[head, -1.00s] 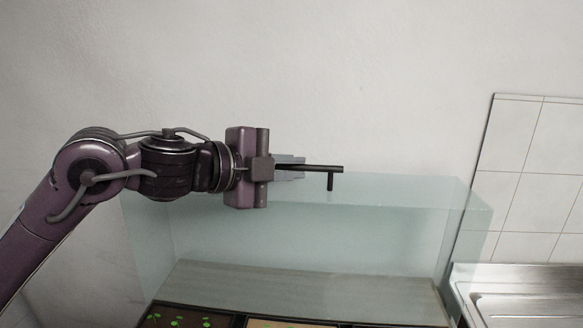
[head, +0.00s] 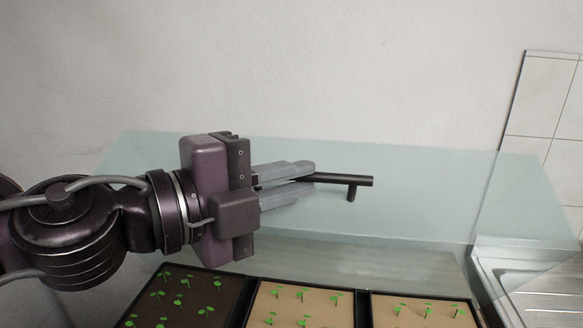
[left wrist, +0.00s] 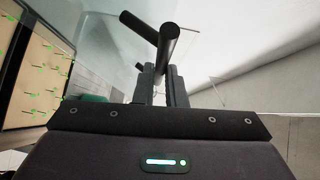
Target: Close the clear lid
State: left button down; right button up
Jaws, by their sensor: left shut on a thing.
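The clear lid (head: 430,190) is a pale bluish see-through cover, tilted up above the seedling trays in the head view. A black bar handle (head: 345,180) with a short post stands out on it. My left gripper (head: 308,178) comes in from the left with its grey fingers shut on the handle's left part. In the left wrist view the black handle (left wrist: 168,42) rises from between the two fingertips (left wrist: 160,75). The fingers hide the handle's left end. My right gripper is not in view.
Trays of green seedlings stand below the lid: a dark soil tray (head: 190,292) and two tan trays (head: 295,312) (head: 420,312). A metal sink (head: 525,275) and white tiles (head: 545,100) are at the right. A plain wall is behind.

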pick_arm(q)
jog(key=shift+f, duration=0.5)
jog(key=c, duration=1.5)
grip_release()
jog(key=shift+w, duration=0.3)
jog(key=shift+d, duration=0.1)
jog(key=shift+r, duration=0.15)
